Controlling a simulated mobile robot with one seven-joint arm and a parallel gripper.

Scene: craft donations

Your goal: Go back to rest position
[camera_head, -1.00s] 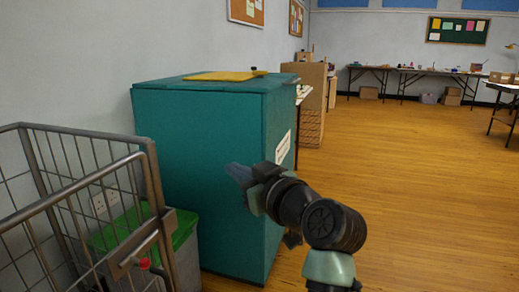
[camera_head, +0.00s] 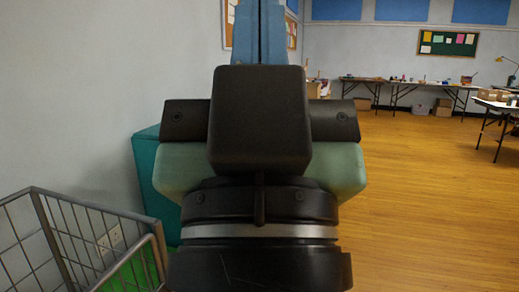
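My gripper (camera_head: 259,20) fills the upper middle of the head view, close to the camera and pointing up. Its two blue fingers lie side by side with only a thin dark line between them, and nothing shows held. The very tips reach the top edge of the picture. My black and pale green wrist stands below it and hides much of the middle.
A teal cabinet (camera_head: 150,190) is mostly hidden behind my wrist. Tables (camera_head: 405,86) line the far wall. The wooden floor (camera_head: 430,200) at right is clear.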

